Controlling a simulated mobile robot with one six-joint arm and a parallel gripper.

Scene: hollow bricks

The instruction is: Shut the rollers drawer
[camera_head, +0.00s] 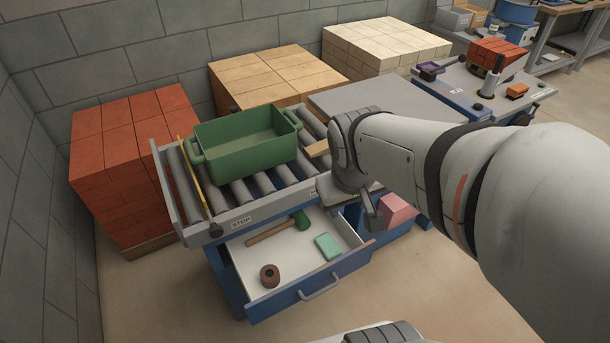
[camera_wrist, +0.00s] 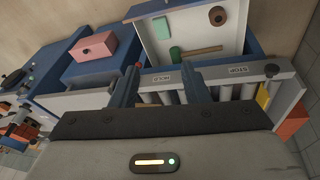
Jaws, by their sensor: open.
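The rollers drawer (camera_head: 300,262) stands pulled out under the roller conveyor (camera_head: 245,185), with a blue front and a grey bar handle (camera_head: 320,287). Inside lie a green-headed mallet (camera_head: 278,229), a mint-green block (camera_head: 327,246) and a brown ring (camera_head: 269,275). The drawer (camera_wrist: 180,28) also shows at the top of the wrist view. My gripper (camera_wrist: 160,72) is open and empty, its two fingers apart beside the conveyor's label edge. In the head view, my arm hides most of it; one finger shows right of the drawer.
A green crate (camera_head: 243,143) sits on the rollers. A pink drawer or box front (camera_head: 397,211) sticks out right of my gripper. Brick stacks (camera_head: 120,165) stand behind and left. Bare floor (camera_head: 160,285) lies in front and left of the drawer.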

